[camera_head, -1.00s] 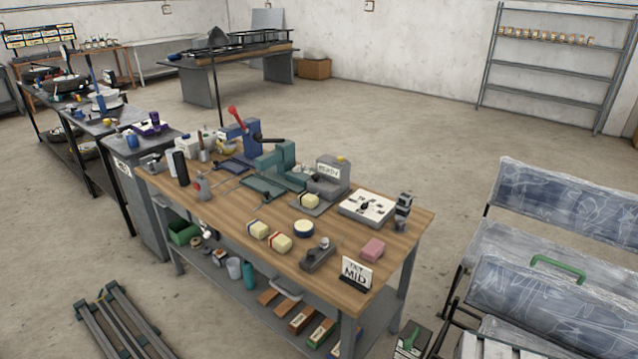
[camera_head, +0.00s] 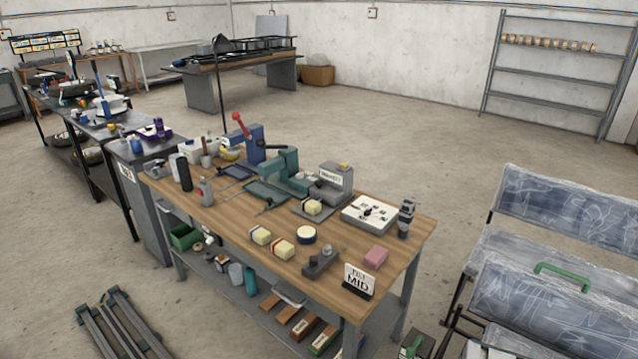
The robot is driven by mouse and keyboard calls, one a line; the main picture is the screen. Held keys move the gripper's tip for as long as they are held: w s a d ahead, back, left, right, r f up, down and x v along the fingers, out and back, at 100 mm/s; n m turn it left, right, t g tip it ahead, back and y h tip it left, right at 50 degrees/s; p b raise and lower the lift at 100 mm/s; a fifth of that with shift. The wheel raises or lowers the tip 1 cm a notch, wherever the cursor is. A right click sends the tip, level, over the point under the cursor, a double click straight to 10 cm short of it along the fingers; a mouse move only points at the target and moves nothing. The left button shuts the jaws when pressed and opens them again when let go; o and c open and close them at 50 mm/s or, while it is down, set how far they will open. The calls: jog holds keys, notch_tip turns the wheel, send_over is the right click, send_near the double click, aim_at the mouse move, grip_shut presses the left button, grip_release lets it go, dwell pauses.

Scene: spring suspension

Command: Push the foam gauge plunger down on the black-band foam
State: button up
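A grey gauge-like device (camera_head: 333,186) with a white label and a yellow top piece (camera_head: 344,166) stands toward the back of the wooden workbench (camera_head: 225,222). A pale foam block (camera_head: 312,207) with a dark band sits on the plate in front of it. Two more pale foam blocks lie nearer the front edge, one with a dark-looking band (camera_head: 260,235) and one with a red band (camera_head: 282,248). The exact band colours and the plunger's height are too small to tell. My gripper is not in view.
A white dial board (camera_head: 368,213), pink block (camera_head: 375,257), round tin (camera_head: 306,235), grey fixture (camera_head: 320,262) and "MID" sign (camera_head: 358,281) share the bench's right part. A green press (camera_head: 280,175) and a red-handled blue press (camera_head: 244,140) stand further left. Covered benches (camera_head: 540,270) stand at right.

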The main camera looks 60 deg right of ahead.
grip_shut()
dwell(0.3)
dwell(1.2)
